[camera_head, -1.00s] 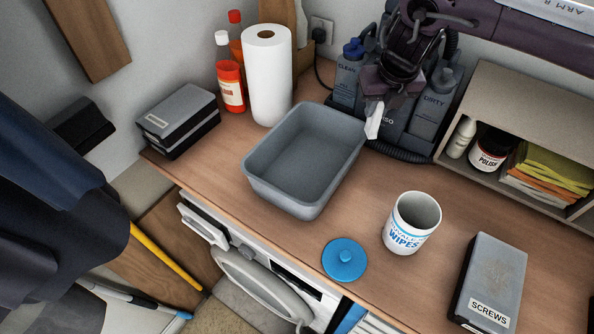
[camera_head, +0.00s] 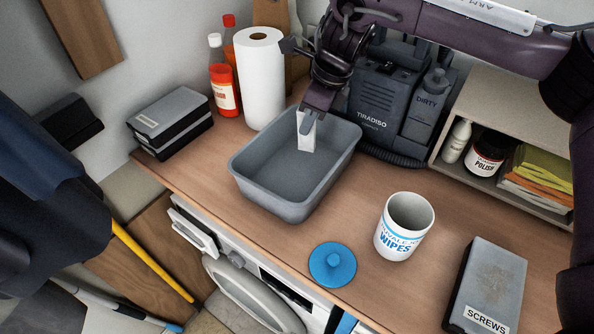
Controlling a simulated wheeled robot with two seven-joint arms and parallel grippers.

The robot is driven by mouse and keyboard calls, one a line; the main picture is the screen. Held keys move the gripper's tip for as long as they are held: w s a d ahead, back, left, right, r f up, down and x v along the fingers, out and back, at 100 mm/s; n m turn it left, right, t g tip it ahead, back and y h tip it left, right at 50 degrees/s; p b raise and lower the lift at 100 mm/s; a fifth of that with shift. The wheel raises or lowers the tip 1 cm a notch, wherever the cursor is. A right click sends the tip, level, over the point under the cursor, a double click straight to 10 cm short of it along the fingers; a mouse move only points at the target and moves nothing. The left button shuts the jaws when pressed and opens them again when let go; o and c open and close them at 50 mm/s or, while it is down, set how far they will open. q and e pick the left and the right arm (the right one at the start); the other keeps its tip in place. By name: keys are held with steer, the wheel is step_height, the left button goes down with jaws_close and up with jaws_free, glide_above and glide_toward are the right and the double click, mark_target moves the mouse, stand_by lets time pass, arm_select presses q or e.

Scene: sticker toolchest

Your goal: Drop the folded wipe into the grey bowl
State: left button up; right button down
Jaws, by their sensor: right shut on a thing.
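The grey bowl (camera_head: 255,190) is a rectangular tub on the wooden counter, and no object shows lying inside it. My right gripper (camera_head: 311,112) is above the far right part of the bowl, pointing down. It is shut on the white folded wipe (camera_head: 306,134), which hangs below the fingers over the bowl's opening. I cannot tell whether the wipe's lower end touches the bowl. My left gripper is not in view.
A white wipes canister (camera_head: 404,228) stands open, with its blue lid (camera_head: 332,264) beside it. A paper towel roll (camera_head: 261,80) and bottles (camera_head: 223,82) stand behind the bowl. A grey cleaning machine (camera_head: 375,112) is close on the right. A screws box (camera_head: 487,287) lies front right.

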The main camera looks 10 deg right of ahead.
mark_target(309, 149)
steer(key=shift+f+b, duration=1.45)
steer(key=shift+f, duration=0.55)
steer(key=c, duration=1.3)
jaws_free()
steer(key=shift+o, duration=0.2)
steer(key=shift+r, duration=0.1)
steer(key=shift+r, duration=0.15)
steer(key=b+v, duration=0.1)
steer(key=v, duration=0.6)
steer(key=shift+r+b, duration=0.2)
steer(key=shift+b, duration=0.1)
steer(key=shift+d, duration=0.1)
